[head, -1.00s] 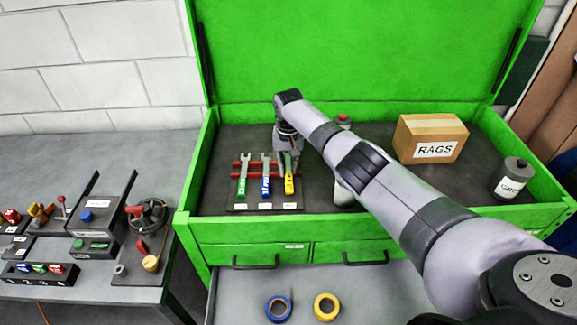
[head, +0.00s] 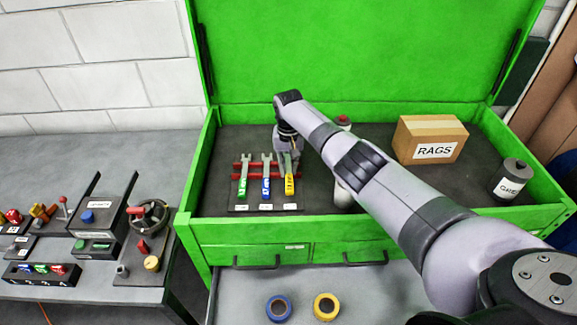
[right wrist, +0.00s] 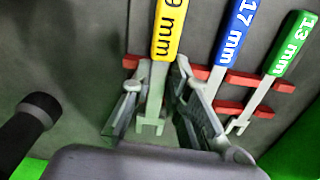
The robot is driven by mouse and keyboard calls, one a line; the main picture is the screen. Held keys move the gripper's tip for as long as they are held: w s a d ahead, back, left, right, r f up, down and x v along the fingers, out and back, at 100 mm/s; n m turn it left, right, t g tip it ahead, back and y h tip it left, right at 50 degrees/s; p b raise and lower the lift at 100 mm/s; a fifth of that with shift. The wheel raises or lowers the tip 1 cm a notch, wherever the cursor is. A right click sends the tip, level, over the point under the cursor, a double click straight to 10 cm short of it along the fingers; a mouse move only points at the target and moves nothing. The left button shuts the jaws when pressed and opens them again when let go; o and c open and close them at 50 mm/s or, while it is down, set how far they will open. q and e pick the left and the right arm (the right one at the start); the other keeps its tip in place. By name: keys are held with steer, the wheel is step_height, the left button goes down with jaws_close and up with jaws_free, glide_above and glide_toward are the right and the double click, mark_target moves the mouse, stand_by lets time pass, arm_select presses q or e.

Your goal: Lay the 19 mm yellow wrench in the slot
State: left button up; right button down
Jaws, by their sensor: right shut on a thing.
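The 19 mm yellow wrench (head: 289,187) has a yellow handle and a grey open-ended head. My right gripper (head: 288,163) is shut on its grey shaft near the head end. In the right wrist view the yellow handle (right wrist: 168,28) points away from me, between the fingers of my right gripper (right wrist: 157,95). The wrench is over the left end of the red rails (right wrist: 202,72), roughly in line with the other wrenches. I cannot tell whether it touches the bottom of its slot. The blue 17 mm wrench (head: 266,185) and green 13 mm wrench (head: 242,186) lie in the rack beside it.
The rack is inside a green tool chest (head: 330,222). A can (head: 342,190) stands close to the right of the gripper. A RAGS box (head: 430,138) and another can (head: 510,180) are farther right. Blue (head: 278,308) and yellow tape rolls (head: 326,306) lie in the open drawer.

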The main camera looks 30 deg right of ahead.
steer(key=shift+w+r, duration=0.1)
steer(key=shift+r, duration=0.05)
steer(key=shift+p, duration=0.4)
steer(key=shift+f+b, duration=0.3)
steer(key=shift+f, duration=0.05)
stand_by(0.9)
steer(key=shift+s+f, duration=0.25)
steer(key=shift+f, duration=0.05)
stand_by(0.6)
steer(key=shift+r, duration=0.15)
steer(key=shift+r, duration=0.15)
steer(key=shift+w+r+p, duration=0.1)
steer(key=shift+p, duration=0.2)
steer(key=shift+w+r, duration=0.15)
steer(key=shift+r, duration=0.05)
steer(key=shift+p, duration=0.35)
